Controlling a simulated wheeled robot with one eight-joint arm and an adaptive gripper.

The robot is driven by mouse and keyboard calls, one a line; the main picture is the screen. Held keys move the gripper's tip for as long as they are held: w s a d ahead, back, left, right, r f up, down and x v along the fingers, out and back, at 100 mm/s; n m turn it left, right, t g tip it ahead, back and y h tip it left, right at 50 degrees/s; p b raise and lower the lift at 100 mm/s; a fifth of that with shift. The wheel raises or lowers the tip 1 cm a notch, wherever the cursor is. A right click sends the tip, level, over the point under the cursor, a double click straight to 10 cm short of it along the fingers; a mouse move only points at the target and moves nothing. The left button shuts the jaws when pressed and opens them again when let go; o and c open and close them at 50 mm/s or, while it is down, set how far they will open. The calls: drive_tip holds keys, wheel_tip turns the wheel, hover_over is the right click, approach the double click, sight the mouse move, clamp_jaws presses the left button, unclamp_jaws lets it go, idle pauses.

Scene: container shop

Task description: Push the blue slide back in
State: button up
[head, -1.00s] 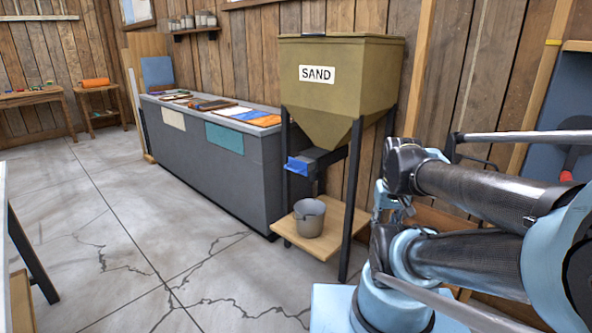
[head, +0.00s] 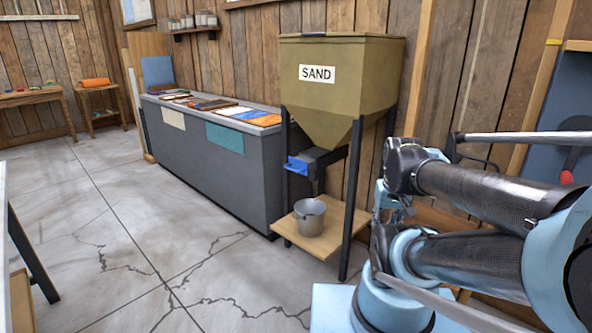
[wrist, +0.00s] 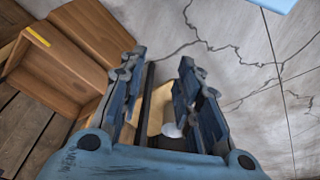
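The blue slide (head: 297,165) sticks out to the left from the spout under the olive sand hopper (head: 365,75), in the head view. A narrow brownish patch shows below the spout; I cannot tell for sure if it is running sand. A grey metal bucket (head: 310,216) stands upright below it. My gripper (head: 395,205) is to the right of the hopper stand in the head view, apart from the slide and partly hidden by my arm. In the wrist view my gripper (wrist: 160,63) is open and empty. The slide is not recognisable there.
The bucket stands on a wooden shelf (head: 338,243) between the hopper's dark legs (head: 352,200). A long grey counter (head: 205,160) with coloured panels on top stands to the left. The cracked concrete floor (head: 150,240) in front is open.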

sight(290, 169)
drive_tip(key=w+r+n+h, duration=0.2)
drive_tip(key=w+r, duration=0.2)
drive_tip(key=w, duration=0.3)
drive_tip(key=w+r+n+h, duration=0.2)
drive_tip(key=w+r, duration=0.2)
drive_tip(key=w, duration=0.3)
drive_tip(key=w+a+n+t+h, duration=0.2)
drive_tip(key=w+a+t+h, duration=0.1)
drive_tip(key=w+a, duration=0.9)
drive_tip(key=w+a+f+n+t+h, duration=0.2)
drive_tip(key=w+a+t, duration=0.1)
drive_tip(key=w+a, duration=0.85)
drive_tip(key=s+a+f+n+t, duration=0.15)
drive_tip(key=a+f, duration=0.25)
drive_tip(key=a, duration=0.6)
drive_tip(key=s+a+f+n+t, duration=0.1)
drive_tip(key=a+f+t, duration=0.25)
drive_tip(key=a, duration=0.55)
drive_tip(key=shift+g+h, duration=0.3)
drive_tip(key=shift+g, duration=0.2)
drive_tip(key=x, duration=1.7)
drive_tip(key=shift+w+f, duration=0.3)
drive_tip(key=shift+f, duration=0.15)
